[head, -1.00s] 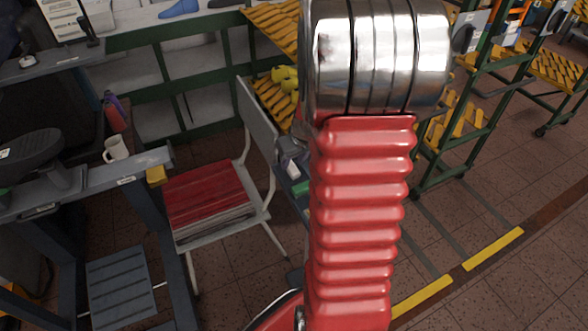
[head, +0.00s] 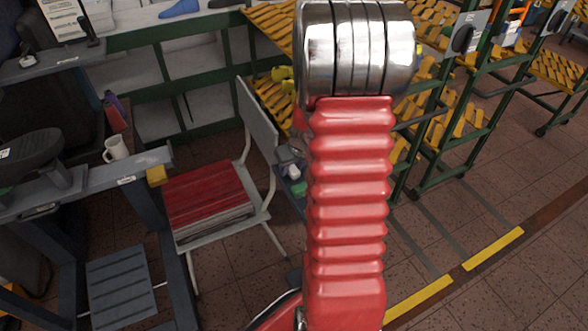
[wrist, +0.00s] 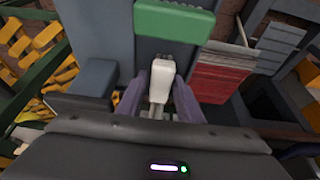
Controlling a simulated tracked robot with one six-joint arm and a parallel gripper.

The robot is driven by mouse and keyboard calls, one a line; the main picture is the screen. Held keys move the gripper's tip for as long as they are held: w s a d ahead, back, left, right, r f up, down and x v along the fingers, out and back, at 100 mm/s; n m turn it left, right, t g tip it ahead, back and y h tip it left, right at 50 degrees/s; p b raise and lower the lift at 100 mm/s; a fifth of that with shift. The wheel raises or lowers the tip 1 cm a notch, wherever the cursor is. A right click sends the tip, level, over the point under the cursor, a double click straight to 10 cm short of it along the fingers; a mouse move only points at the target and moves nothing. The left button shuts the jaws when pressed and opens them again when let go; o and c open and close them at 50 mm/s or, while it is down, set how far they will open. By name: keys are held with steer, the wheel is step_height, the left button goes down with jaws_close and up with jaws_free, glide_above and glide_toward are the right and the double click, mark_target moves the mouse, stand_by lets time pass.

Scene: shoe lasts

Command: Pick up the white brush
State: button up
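The white brush (wrist: 161,82) shows in the middle of the wrist view, with its wide white end toward a green block. In the head view a small white thing that looks like the same brush (head: 294,172) lies on a narrow blue-grey surface behind the chair. My gripper (wrist: 158,88) has its two dark purple fingers apart, one on each side of the brush, with a gap visible. I cannot tell whether the fingers reach down to its height. In the head view my red arm hides most of this area.
The green block (wrist: 175,20) lies just beyond the brush; it also shows in the head view (head: 299,188). A white mug (head: 115,148) sits on a bench. Green racks with yellow slats stand behind.

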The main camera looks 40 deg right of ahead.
mark_target(291, 166)
jaws_close()
stand_by(0.4)
steer(key=shift+r, duration=0.1)
step_height(291, 166, up, 10)
steer(key=shift+f, duration=0.1)
stand_by(0.5)
stand_by(0.4)
steer(key=shift+c, duration=1.9)
jaws_free()
steer(key=c, duration=0.3)
steer(key=shift+a, duration=0.1)
steer(key=shift+c, duration=0.2)
